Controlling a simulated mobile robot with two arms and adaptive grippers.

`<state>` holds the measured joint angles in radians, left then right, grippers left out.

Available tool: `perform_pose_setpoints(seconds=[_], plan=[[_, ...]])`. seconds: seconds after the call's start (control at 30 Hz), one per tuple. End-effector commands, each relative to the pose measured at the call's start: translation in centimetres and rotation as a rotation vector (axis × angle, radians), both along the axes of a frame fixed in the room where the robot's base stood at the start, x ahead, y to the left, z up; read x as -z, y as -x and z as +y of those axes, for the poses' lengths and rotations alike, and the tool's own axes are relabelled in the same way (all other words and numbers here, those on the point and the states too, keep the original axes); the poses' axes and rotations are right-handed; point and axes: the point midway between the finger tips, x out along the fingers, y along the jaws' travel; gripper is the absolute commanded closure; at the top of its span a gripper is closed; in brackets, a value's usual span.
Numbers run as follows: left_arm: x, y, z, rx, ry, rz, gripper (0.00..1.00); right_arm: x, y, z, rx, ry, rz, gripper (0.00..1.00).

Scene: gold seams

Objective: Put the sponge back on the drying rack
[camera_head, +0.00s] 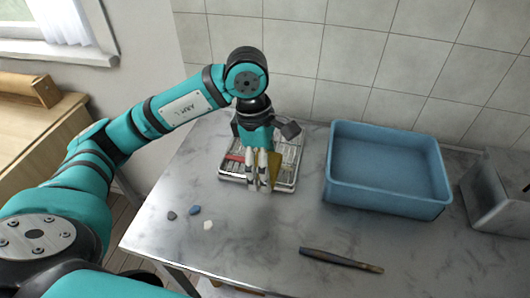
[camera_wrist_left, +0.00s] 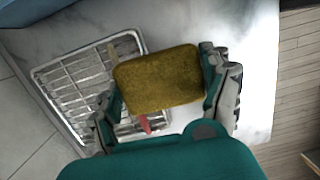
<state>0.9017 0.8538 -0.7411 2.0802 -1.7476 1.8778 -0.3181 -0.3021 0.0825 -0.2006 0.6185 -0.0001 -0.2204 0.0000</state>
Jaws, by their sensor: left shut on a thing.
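The sponge is a yellow-brown block (camera_wrist_left: 160,80) between the fingers of my left gripper (camera_wrist_left: 165,100) in the left wrist view. In the head view my left gripper (camera_head: 263,183) points down over the drying rack, and only a yellow edge of the sponge (camera_head: 275,168) shows beside the fingers. The gripper is shut on the sponge. The drying rack is a silver wire tray (camera_head: 287,186) on the grey table; it also shows in the left wrist view (camera_wrist_left: 65,78). Whether the sponge touches the rack I cannot tell. My right gripper is not in view.
A blue bin (camera_head: 385,200) stands right of the rack, and a grey metal box (camera_head: 495,195) beyond it. A dark slim tool (camera_head: 340,260) lies at the table's front. Several small chips, one blue (camera_head: 194,210), lie at the left. A red item (camera_wrist_left: 145,124) lies on the rack.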

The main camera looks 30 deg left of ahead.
Motion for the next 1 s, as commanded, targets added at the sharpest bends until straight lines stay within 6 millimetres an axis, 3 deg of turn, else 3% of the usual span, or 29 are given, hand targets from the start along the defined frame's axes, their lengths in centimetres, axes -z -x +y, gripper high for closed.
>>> perform_pose_setpoints(seconds=[0.17,0.63,0.8,1.0], plan=[[0.1,-2.0,1.0,-0.043,0.001,0.003,0.46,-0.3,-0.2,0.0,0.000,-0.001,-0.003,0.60],[1.2,-12.7,6.2,-0.037,0.002,0.001,0.46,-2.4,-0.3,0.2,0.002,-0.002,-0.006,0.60],[1.5,-14.3,7.0,-0.034,0.001,0.000,0.46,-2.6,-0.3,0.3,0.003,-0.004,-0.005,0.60],[3.0,-14.3,7.1,-0.033,0.001,0.004,0.46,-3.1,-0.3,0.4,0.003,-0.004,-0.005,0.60]])
